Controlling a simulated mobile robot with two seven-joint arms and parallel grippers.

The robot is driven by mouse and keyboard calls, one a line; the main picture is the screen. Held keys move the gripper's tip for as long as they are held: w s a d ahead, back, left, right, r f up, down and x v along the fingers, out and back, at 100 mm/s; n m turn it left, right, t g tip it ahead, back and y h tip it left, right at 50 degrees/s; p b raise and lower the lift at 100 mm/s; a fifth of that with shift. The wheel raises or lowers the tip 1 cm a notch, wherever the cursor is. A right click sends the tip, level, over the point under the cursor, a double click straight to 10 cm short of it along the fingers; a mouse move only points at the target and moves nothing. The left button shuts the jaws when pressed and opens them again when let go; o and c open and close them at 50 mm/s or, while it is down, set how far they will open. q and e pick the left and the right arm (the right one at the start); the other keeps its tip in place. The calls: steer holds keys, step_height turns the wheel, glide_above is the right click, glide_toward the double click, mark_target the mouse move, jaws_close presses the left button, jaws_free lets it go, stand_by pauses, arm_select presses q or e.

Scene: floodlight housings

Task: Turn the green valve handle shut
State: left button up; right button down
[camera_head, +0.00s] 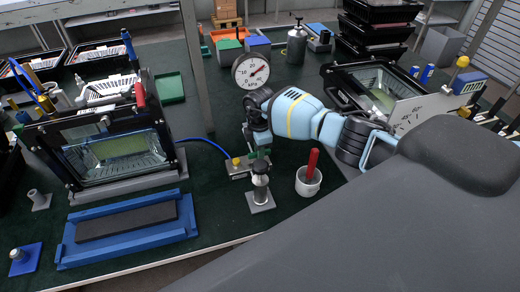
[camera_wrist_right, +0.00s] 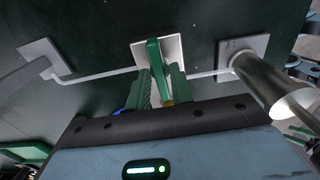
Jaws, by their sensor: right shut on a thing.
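The green valve handle (camera_wrist_right: 155,58) shows in the right wrist view, above a pale square plate (camera_wrist_right: 173,48). Grey pipe runs out to either side of it, and the handle lies roughly across the pipe's line. My right gripper (camera_wrist_right: 161,88) has its two green fingers shut on the handle, one on each side. In the head view my right gripper (camera_head: 259,147) points down at the valve spot, and the handle is mostly hidden behind it. My left gripper is not in view.
A pressure gauge (camera_head: 251,70) stands just behind my right gripper. A metal cylinder (camera_head: 260,186) stands in front of it. A white cup (camera_head: 308,187) with a red-handled tool is to the right. A floodlight housing (camera_head: 112,150) and a blue tray (camera_head: 180,226) are at left.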

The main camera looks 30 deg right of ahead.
steer(key=shift+w+d+r, duration=0.1)
steer(key=shift+r, duration=0.05)
stand_by(0.3)
steer(key=c, duration=1.4)
jaws_free()
steer(key=shift+c, duration=0.2)
steer(key=shift+r, duration=3.9)
steer(key=shift+f, duration=0.1)
